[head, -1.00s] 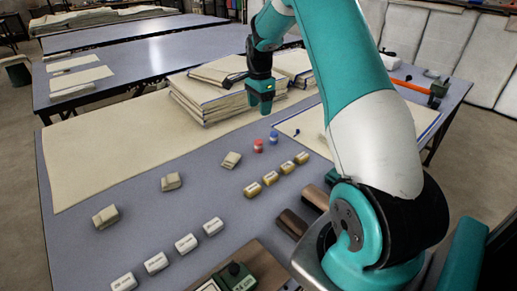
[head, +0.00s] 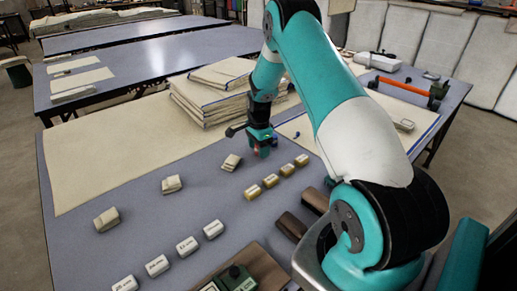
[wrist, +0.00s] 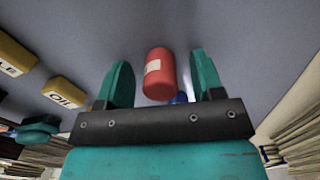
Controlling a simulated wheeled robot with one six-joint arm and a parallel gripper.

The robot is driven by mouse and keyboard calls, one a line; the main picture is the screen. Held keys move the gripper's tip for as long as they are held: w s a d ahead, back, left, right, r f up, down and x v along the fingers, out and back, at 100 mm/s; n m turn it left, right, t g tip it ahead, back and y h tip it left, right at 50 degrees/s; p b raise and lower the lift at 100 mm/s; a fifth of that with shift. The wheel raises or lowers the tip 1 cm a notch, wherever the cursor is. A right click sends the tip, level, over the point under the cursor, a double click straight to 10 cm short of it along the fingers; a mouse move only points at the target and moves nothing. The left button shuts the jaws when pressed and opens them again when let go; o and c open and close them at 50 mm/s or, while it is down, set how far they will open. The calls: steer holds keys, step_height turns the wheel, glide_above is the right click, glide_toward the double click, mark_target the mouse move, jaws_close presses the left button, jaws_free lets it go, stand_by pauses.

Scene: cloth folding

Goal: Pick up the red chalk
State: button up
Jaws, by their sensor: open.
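The red chalk (wrist: 160,75) is a short red cylinder with a pale label, and in the wrist view it shows between the two teal fingers of my gripper (wrist: 160,80). The fingers are open, with a gap on each side of the chalk. In the head view my gripper (head: 262,150) is low over the table, and the chalk is mostly hidden by it. A blue piece (wrist: 180,98) shows just behind the chalk in the wrist view, mostly hidden.
Several yellow labelled blocks (head: 270,181) stand to the right of the gripper. A cream block (head: 231,162) is at its left. Stacked cloth-like sheets (head: 205,100) rise behind it. White labelled blocks (head: 187,246) stand nearer the front on the grey table (head: 130,235).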

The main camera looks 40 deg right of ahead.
steer(key=shift+c, duration=0.3)
steer(key=c, duration=0.9)
step_height(320, 180, up, 20)
steer(key=shift+o, duration=0.2)
